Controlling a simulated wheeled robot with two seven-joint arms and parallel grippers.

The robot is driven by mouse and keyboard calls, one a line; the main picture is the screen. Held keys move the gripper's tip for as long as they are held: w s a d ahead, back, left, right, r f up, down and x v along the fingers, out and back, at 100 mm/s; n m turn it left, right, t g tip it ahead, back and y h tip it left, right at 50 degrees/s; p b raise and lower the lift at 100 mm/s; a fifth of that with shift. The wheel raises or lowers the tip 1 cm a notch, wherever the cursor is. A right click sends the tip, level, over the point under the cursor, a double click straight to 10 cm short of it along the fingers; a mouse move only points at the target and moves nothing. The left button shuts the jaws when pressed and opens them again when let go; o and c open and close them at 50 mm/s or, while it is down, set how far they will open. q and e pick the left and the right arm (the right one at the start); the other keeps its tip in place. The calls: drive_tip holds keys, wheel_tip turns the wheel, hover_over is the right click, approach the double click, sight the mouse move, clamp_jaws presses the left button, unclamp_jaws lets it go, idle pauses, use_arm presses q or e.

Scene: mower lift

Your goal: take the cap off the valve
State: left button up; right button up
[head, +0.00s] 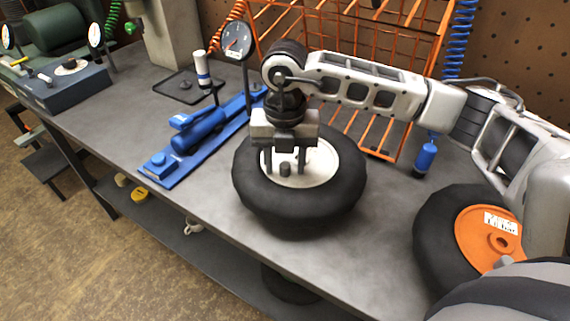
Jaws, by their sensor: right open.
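A black tire with a pale rim (325,170) lies flat on the grey workbench. A small dark cap (285,169) stands upright on the rim, on what looks like the valve; the stem under it cannot be made out. My right gripper (285,168) points down over the rim from above. Its two fingers are apart, one on each side of the cap, and I see no clear contact with it. My left gripper is not in view.
A blue pump with a gauge (197,135) lies left of the tire. An orange wire rack (385,65) stands behind. A second tire with an orange rim (480,232) is at the right. The bench's front edge is close to the tire.

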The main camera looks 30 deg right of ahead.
clamp_jaws()
drive_tip(key=shift+r, duration=0.15)
